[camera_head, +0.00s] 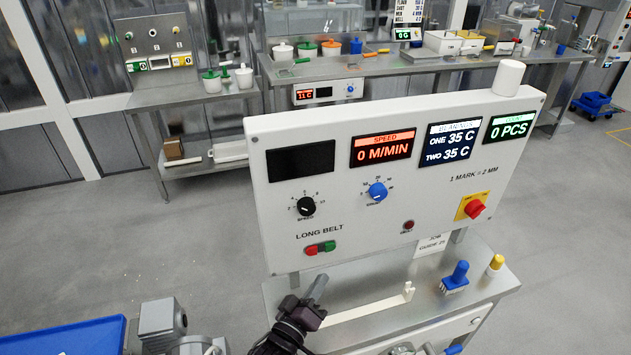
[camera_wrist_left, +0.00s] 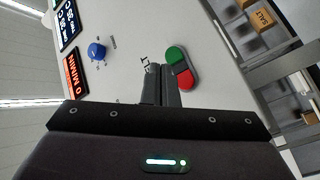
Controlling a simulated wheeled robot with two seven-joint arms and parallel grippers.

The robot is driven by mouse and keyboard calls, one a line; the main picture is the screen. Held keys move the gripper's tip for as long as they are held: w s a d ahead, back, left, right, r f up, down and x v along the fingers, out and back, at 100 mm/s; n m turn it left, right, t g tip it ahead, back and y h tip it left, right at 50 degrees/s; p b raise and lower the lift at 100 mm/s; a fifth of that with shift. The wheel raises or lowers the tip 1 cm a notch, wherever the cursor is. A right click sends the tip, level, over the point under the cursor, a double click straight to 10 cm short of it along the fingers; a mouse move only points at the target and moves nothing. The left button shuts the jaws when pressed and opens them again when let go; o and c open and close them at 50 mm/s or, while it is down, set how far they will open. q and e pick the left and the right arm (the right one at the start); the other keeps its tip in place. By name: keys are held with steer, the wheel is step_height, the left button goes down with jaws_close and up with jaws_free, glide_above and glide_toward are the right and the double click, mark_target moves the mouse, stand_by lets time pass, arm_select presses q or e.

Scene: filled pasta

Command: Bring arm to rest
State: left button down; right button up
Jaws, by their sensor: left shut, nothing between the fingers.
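My left gripper (camera_head: 317,287) comes up from the bottom of the head view, below the white control panel (camera_head: 262,190). It is shut and empty, its fingers pointing up toward the panel. In the left wrist view the shut fingers (camera_wrist_left: 162,72) point at the panel face, beside the green and red buttons (camera_wrist_left: 180,66). The same green and red button pair (camera_head: 320,248) sits under the LONG BELT label in the head view. I cannot tell the exact gap between fingertips and panel. My right gripper is not in view.
A metal ledge (camera_head: 440,313) below the panel holds a blue-handled part (camera_head: 455,277), a yellow-topped part (camera_head: 495,264) and a white strip (camera_head: 365,308). A red knob (camera_head: 475,208) is on the panel. A blue tray (camera_head: 70,338) is at lower left. Open floor (camera_head: 120,240) lies left.

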arm_select(q)
steer(key=s+a+r+m+g+y, duration=0.3)
steer(key=s+a+m+g+y, duration=0.3)
steer(key=s+a+g+y, duration=0.95)
steer(key=s+a+f+h+b, duration=0.1)
steer(key=s+f+h, duration=0.1)
steer(key=f, duration=0.9)
steer(key=s+a+f+t+h+b, duration=0.1)
steer(key=s+f+h, duration=0.15)
steer(key=f, duration=0.85)
steer(key=s+a+f+h+b, duration=0.1)
steer(key=s+a+f+h, duration=0.1)
steer(key=f, duration=0.9)
steer(key=s+a+f+g+b, duration=0.1)
steer(key=s+a+f, duration=0.2)
steer(key=s+f, duration=1.6)
steer(key=shift+s+f+m+b, duration=0.3)
steer(key=shift+f+b, duration=0.05)
steer(key=shift+f, duration=0.15)
